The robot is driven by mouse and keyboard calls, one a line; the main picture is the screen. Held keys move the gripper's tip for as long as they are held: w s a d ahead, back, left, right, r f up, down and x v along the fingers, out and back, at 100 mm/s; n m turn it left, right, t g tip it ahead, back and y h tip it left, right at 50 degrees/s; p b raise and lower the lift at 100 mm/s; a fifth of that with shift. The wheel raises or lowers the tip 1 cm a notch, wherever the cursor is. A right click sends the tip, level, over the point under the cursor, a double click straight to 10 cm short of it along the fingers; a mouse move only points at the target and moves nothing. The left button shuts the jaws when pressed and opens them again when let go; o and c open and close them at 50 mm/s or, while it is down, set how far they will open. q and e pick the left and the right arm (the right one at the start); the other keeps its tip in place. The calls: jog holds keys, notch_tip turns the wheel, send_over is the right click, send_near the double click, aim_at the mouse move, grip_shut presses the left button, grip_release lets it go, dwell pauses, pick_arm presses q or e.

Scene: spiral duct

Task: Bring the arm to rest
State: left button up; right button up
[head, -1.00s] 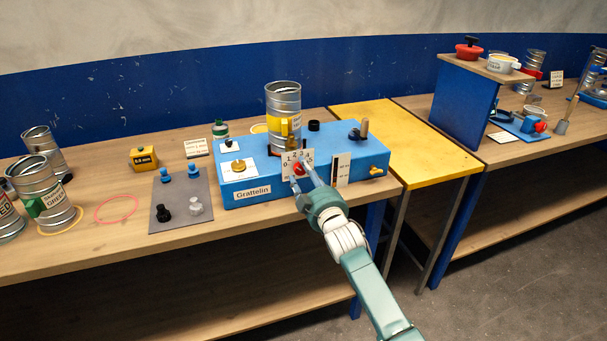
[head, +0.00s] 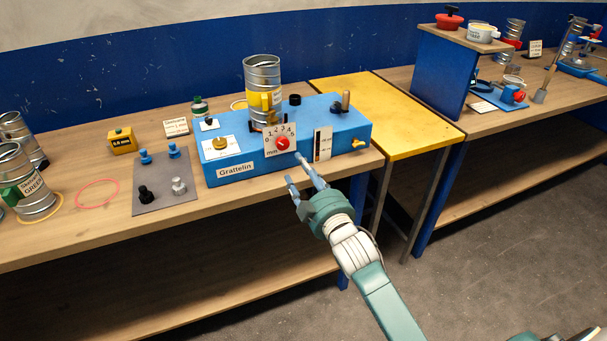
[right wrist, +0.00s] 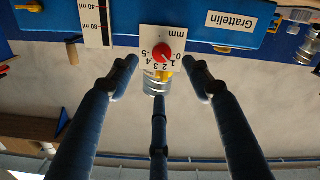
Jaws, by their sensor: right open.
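My right gripper (head: 303,176) is open and empty in front of the blue Grattelin box (head: 240,168), apart from it. In the right wrist view its fingers (right wrist: 160,75) stand on either side of the red knob (right wrist: 162,52), with a gap to it. The knob also shows in the head view (head: 282,143), on a white dial plate (head: 270,147) marked in mm. My right arm reaches in from the lower right. My left gripper is not in view.
A metal duct piece (head: 262,78) stands on the box. A grey mat (head: 165,190) with small blue, black and grey parts lies left of it. A yellow table (head: 385,115) is to the right. Free room lies over the floor (head: 490,240) in front.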

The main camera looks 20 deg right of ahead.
jog(key=shift+s, duration=0.35)
jog(key=s+f+m+g, duration=0.1)
jog(key=s+f+g, duration=0.3)
jog(key=f, duration=0.9)
jog(key=s+f+g, duration=0.2)
jog(key=s+f, duration=0.4)
jog(key=f, duration=0.8)
jog(key=s+f+m+g, duration=0.15)
jog(key=s+f, duration=0.45)
jog(key=f, duration=0.7)
jog(key=s+f+g, duration=0.5)
jog(key=s+f, duration=1)
jog(key=s, duration=0.5)
jog(key=s+f+m+g, duration=0.1)
jog(key=s+f+g, duration=0.1)
jog(key=s, duration=0.8)
jog(key=s+f+m+g, duration=0.1)
jog(key=s+f, duration=0.4)
jog(key=s, duration=0.6)
jog(key=shift+s+g+h, duration=0.2)
jog(key=shift+g+h, duration=0.1)
jog(key=shift+g, duration=0.45)
